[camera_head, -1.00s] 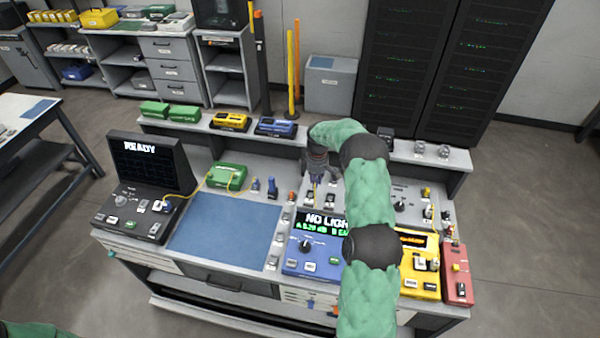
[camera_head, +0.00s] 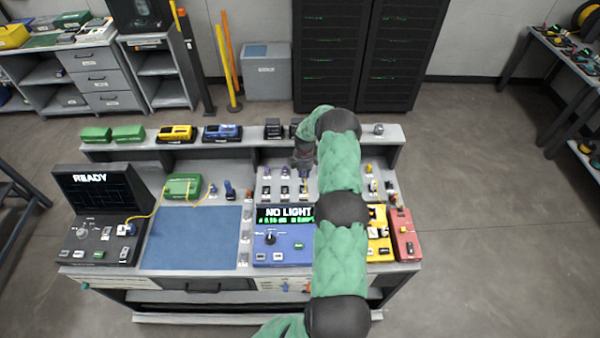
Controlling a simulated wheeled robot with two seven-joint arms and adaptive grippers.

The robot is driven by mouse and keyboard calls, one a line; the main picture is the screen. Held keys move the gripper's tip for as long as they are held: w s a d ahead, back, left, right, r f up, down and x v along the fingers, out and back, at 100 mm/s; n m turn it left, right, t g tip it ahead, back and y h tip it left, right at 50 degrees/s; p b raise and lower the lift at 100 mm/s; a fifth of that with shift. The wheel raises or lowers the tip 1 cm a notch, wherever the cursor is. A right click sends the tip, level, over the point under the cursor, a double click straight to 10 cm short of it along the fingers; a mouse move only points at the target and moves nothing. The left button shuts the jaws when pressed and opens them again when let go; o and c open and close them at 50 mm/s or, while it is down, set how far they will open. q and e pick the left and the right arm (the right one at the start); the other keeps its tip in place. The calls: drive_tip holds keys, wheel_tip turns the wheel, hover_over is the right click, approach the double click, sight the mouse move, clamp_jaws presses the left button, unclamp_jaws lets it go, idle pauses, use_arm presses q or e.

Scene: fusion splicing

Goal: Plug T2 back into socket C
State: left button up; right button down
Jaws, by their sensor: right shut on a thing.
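My right gripper (camera_head: 303,168) is at the back of the bench, just above the grey socket panel (camera_head: 275,198). It is shut on a small plug, mostly hidden by the fingers. Several small dark sockets stand in a row on the panel, and the gripper is over the right part of this row. I cannot read their labels, nor tell whether the plug touches a socket. The blue meter (camera_head: 285,257) in front of the panel reads NO LIGHT. My left gripper is not in view.
A black unit (camera_head: 95,215) reading READY stands at the left, with a yellow cable to a green box (camera_head: 182,186). A blue mat (camera_head: 190,238) lies clear. Yellow (camera_head: 379,250) and red (camera_head: 405,246) units stand right of my arm. A raised shelf (camera_head: 255,137) runs behind.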

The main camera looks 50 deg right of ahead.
drive_tip(key=shift+f+b, duration=0.75)
drive_tip(key=shift+f, duration=2.2)
drive_tip(key=shift+b, duration=0.75)
drive_tip(key=shift+f+b, duration=0.5)
drive_tip(key=shift+b, duration=0.05)
drive_tip(key=c, duration=1)
unclamp_jaws()
drive_tip(key=shift+r, duration=0.1)
wheel_tip(320, 180, up, 12)
drive_tip(key=shift+f, duration=0.1)
